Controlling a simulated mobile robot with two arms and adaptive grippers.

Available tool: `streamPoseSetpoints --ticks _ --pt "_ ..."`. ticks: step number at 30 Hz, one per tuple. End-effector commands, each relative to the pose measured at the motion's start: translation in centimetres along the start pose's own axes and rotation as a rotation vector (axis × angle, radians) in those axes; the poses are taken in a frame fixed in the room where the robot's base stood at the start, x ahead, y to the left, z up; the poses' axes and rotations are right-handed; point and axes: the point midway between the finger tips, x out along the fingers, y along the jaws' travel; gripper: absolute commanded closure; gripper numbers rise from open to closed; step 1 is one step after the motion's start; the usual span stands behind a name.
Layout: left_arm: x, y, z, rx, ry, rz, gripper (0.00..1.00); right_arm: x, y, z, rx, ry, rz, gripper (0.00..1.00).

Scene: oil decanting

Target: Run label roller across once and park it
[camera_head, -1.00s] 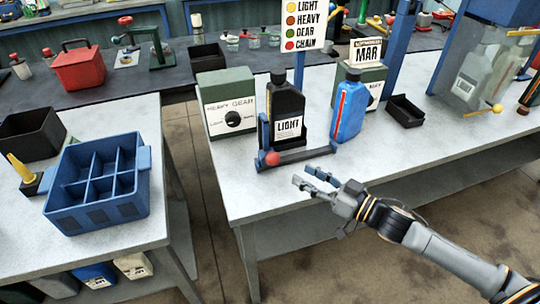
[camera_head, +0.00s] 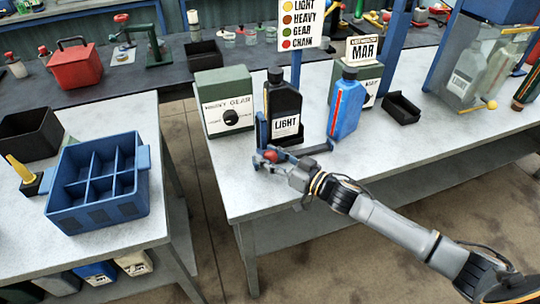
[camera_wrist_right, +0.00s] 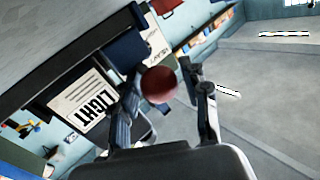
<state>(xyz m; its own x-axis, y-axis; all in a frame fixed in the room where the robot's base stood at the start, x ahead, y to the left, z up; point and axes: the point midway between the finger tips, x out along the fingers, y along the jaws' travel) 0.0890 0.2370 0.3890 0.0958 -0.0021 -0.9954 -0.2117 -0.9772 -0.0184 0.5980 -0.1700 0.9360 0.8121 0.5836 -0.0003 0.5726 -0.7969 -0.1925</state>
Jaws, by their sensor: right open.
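The label roller is a blue-grey frame with a blue post (camera_head: 262,130), a low bar (camera_head: 312,152) and a red knob (camera_head: 270,156) at its left end. It stands at the front of the right bench. A black bottle (camera_head: 282,98) with a white "LIGHT" label stands upright in it, behind the bar. My right gripper (camera_head: 271,163) is at the knob. In the right wrist view, the red knob (camera_wrist_right: 160,84) lies between the two spread fingers of the gripper (camera_wrist_right: 168,98). Contact with the knob cannot be told. My left gripper is not in view.
A blue bottle (camera_head: 347,107) stands right of the black one. Green boxes (camera_head: 224,88) and a black tray (camera_head: 401,107) sit nearby. A blue divided crate (camera_head: 97,210) is on the left bench. The bench front to the right is clear.

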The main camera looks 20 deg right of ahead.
Motion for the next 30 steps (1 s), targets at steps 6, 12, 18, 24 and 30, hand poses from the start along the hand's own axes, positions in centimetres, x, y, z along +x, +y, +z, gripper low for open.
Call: streamPoseSetpoints --ticks 6,12,18,24,30 --pt "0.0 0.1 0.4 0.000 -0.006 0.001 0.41 0.0 0.0 0.0 0.000 0.000 0.000 0.89" --pt "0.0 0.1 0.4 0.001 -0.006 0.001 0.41 -0.1 0.0 0.0 -0.001 0.000 0.000 1.00" --pt "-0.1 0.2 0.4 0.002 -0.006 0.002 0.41 -0.8 1.1 -0.2 -0.003 -0.001 0.002 1.00" --pt "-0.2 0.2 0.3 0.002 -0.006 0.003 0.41 -3.1 4.7 -0.9 -0.006 -0.002 0.006 1.00" --pt "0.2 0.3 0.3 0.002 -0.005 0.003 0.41 -6.0 9.0 -1.7 -0.006 -0.002 0.005 1.00"
